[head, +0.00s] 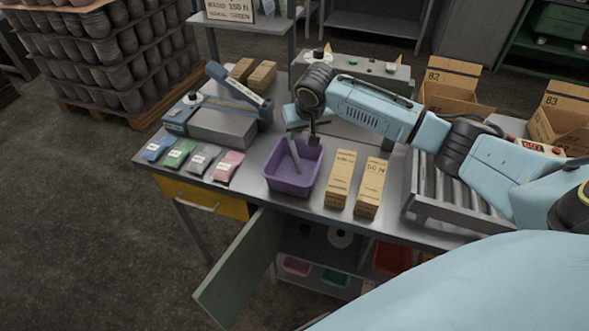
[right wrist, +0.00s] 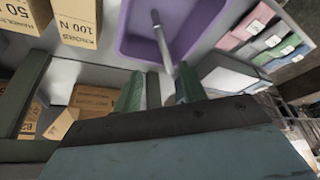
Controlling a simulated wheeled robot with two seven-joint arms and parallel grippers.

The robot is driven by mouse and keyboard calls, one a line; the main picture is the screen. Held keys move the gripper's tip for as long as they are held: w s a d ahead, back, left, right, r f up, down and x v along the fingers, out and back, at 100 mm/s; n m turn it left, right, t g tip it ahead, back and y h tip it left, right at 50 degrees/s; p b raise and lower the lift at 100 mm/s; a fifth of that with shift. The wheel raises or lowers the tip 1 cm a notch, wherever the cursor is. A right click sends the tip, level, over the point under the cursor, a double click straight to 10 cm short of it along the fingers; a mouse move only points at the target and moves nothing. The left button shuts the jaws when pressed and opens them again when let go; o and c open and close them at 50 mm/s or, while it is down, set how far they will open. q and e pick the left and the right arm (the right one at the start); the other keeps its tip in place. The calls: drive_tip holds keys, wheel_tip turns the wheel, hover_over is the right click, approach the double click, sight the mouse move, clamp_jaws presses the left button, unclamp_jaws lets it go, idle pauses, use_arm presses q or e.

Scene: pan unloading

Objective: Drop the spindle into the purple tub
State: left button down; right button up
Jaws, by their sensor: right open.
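The purple tub (head: 271,178) stands on the workbench near its front edge; part of it shows in the right wrist view (right wrist: 128,32). The spindle, a thin grey rod (head: 295,156), is tilted, with its lower part inside the tub's outline and its upper end above the rim. In the right wrist view the spindle (right wrist: 162,45) lies just beyond the gap between my fingertips. I cannot tell whether it rests on the tub. My right gripper (head: 313,140) is over the tub's back right side, open, with nothing held between its fingers. My left gripper is not in view.
Two tan boxes (head: 341,178) stand right of the tub, beside a roller rack (head: 455,190). Several coloured packets (head: 181,153) lie to the left. A grey machine with a lever (head: 222,122) is behind them. A cabinet door (head: 238,270) hangs open below.

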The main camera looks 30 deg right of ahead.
drive_tip(key=d+v, duration=0.1)
drive_tip(key=v, duration=1)
drive_tip(key=shift+a, duration=0.5)
drive_tip(key=shift+s+f, duration=0.1)
